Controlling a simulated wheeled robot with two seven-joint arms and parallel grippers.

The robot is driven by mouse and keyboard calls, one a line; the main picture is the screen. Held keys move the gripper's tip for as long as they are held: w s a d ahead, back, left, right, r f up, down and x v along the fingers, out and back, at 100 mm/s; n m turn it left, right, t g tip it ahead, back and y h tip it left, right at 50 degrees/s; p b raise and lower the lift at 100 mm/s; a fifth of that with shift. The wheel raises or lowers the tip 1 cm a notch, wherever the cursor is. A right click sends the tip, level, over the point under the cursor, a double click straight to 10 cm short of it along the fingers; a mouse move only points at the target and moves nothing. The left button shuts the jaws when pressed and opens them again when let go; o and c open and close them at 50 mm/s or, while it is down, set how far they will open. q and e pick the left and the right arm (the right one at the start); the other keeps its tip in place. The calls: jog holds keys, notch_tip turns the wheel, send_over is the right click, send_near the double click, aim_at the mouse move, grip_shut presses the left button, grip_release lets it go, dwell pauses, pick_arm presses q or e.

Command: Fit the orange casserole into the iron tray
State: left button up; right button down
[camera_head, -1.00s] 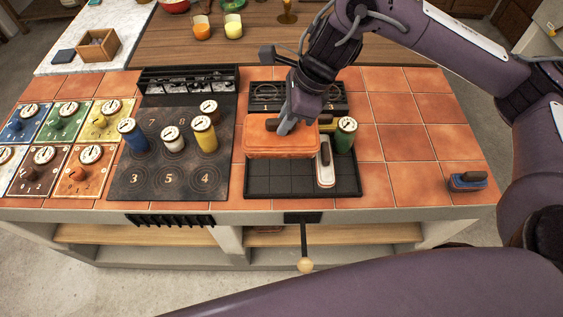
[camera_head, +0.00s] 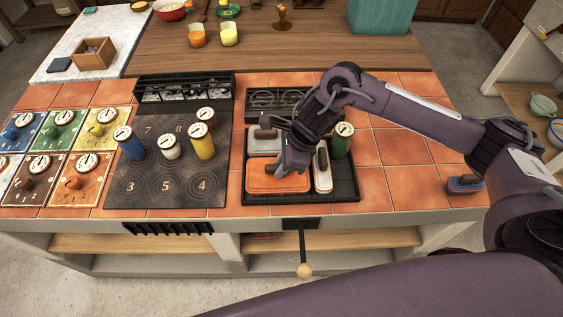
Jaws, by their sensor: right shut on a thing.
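The orange casserole (camera_head: 276,180) is at the front left of the black iron tray (camera_head: 346,191), within its outline. It looks level and low; I cannot tell whether it rests on the tray floor. My right gripper (camera_head: 290,168) comes down from above and is shut on the casserole, covering its handle. A grey lidded dish (camera_head: 262,144) sits behind the casserole in the tray. A narrow white dish (camera_head: 323,172) stands close to its right, and a green canister (camera_head: 342,142) stands at the tray's right. My left gripper is not in view.
Left of the tray is a dark hob (camera_head: 165,185) with several canisters. A blue-and-orange block (camera_head: 465,184) lies at the counter's far right. A lever with a wooden knob (camera_head: 304,270) hangs at the front. Bare tiles lie right of the tray.

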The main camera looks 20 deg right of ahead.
jog(key=shift+f+b, duration=0.15)
jog(key=shift+b, duration=0.15)
jog(key=c, duration=1.3)
grip_release()
jog(key=v, duration=1.2)
jog(key=shift+s, duration=0.1)
